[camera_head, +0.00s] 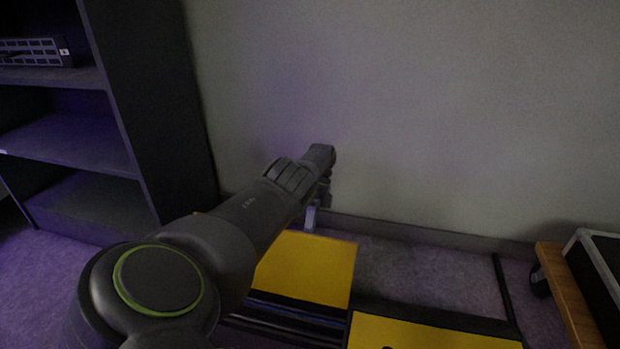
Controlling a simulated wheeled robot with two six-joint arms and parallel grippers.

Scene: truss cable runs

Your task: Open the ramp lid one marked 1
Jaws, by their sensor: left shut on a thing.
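A yellow ramp lid (318,262) lies low in front of the wall, left of centre, partly behind my left arm. No number shows on the part I can see. My left gripper (311,216) is at this lid's far edge and is shut on it, though the contact itself is mostly hidden by the wrist. A second yellow lid (440,335) lies nearer and to the right, with part of a black mark at the bottom edge of the picture. My right gripper is out of view.
Dark strips, perhaps cables in a channel (290,317), run beside the lids. A dark shelf unit (150,90) stands at left. A wood-edged case (568,290) stands at right. Carpet (430,272) is clear between lids and wall.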

